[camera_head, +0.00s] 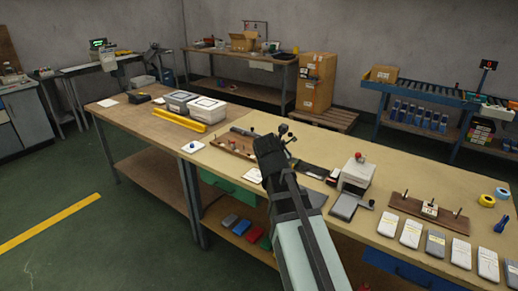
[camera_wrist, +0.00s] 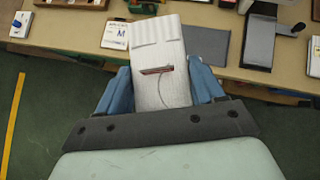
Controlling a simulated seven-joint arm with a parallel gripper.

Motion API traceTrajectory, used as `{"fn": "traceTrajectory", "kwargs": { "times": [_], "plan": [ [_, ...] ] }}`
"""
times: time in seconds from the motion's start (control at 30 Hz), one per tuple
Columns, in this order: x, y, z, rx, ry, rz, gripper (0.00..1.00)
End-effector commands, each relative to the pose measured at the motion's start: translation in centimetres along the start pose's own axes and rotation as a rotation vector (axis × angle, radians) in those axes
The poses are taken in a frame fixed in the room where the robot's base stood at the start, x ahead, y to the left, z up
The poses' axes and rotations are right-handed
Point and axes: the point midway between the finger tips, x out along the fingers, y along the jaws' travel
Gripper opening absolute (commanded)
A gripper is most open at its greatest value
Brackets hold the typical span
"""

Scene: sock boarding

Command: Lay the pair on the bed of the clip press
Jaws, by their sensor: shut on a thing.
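My gripper (camera_wrist: 163,82) is shut on a flat white sock pair (camera_wrist: 150,40), with a blue finger along each side. The pair has a reddish-brown strip and a thin curved line across it. In the head view my dark wrist (camera_head: 270,150) hangs over the front bench, and the held pair is hidden there. The clip press (camera_head: 357,172), a pale block with a red knob, stands to the right of my wrist. Its grey bed (camera_head: 344,205) juts towards the front edge and looks empty. The press also shows at the upper right of the wrist view (camera_wrist: 265,25).
A row of white and grey packs (camera_head: 411,233) lies right of the press, before a wooden pegged board (camera_head: 428,208). A dark mat (camera_wrist: 207,45) lies left of the press.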

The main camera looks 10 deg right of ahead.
Motion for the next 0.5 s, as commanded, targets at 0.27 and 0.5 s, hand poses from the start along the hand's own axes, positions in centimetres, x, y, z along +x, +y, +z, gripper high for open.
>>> {"fn": "traceTrajectory", "kwargs": {
  "times": [0.27,0.5],
  "plan": [
    [10.0,-1.6,6.3,0.254,0.002,-0.260,0.32],
    [18.4,-4.3,10.4,0.484,0.002,-0.492,0.32]
  ]
}}
